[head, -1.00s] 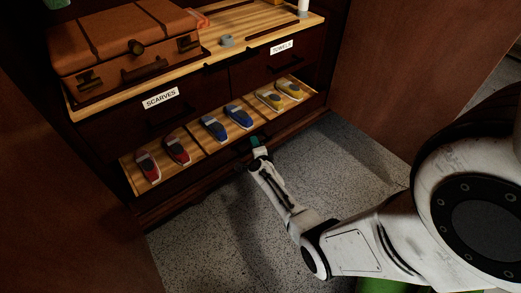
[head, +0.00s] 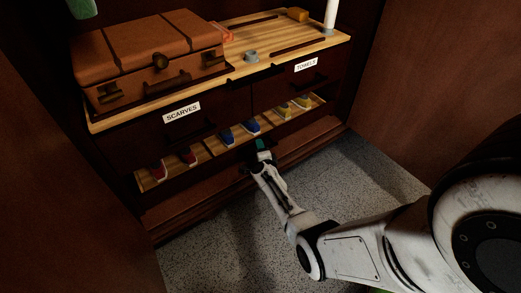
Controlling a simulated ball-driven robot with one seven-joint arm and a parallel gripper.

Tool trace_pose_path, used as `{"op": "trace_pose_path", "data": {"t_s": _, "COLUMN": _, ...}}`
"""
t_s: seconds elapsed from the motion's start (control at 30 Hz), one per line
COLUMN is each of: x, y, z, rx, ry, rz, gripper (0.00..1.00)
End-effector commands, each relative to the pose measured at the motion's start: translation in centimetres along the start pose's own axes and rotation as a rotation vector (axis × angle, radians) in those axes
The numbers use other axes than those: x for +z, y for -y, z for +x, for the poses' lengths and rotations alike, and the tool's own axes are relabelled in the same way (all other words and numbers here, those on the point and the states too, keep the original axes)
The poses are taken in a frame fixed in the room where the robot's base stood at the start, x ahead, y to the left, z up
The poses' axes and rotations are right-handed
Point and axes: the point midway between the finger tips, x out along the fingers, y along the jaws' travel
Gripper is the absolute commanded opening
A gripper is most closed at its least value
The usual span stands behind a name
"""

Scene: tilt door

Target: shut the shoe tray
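The shoe tray (head: 208,143) is a wooden pull-out at the bottom of the dark cabinet, below the drawers. It holds red shoes (head: 160,170), blue shoes (head: 228,137) and yellow shoes (head: 284,111). It sticks out only a little, and the backs of the shoes are hidden under the drawers. My gripper (head: 261,149) is at the tray's dark front, near its middle, in front of the blue shoes. Its fingertips are small and dark, so I cannot tell whether they are open or shut, or touching the front.
Above are drawers labelled SCARVES (head: 181,112) and TOWELS (head: 306,65). A brown suitcase (head: 150,55) stands on the wooden top beside a grey ring-like piece (head: 251,56) and a white cylinder (head: 331,14). Brown panels flank the cabinet. The speckled floor (head: 330,185) in front is clear.

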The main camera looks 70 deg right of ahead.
Motion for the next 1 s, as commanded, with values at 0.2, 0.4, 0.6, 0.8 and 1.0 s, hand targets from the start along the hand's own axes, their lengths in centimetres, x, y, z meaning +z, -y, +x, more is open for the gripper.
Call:
{"op": "trace_pose_path", "data": {"t_s": 0.2, "x": 0.0, "y": 0.1, "z": -0.2, "rx": 0.0, "ry": -0.001, "rz": 0.0, "gripper": 0.42}}
{"op": "trace_pose_path", "data": {"t_s": 0.4, "x": 0.0, "y": 0.4, "z": -2.7, "rx": 0.002, "ry": 0.001, "rz": -0.003, "gripper": 0.42}}
{"op": "trace_pose_path", "data": {"t_s": 0.6, "x": 0.0, "y": 0.4, "z": -6.7, "rx": 0.002, "ry": 0.001, "rz": -0.002, "gripper": 0.42}}
{"op": "trace_pose_path", "data": {"t_s": 0.8, "x": 0.1, "y": 0.2, "z": -9.6, "rx": 0.001, "ry": 0.002, "rz": -0.002, "gripper": 0.42}}
{"op": "trace_pose_path", "data": {"t_s": 1.0, "x": 0.0, "y": 0.1, "z": -10.7, "rx": 0.0, "ry": 0.0, "rz": 0.0, "gripper": 0.42}}
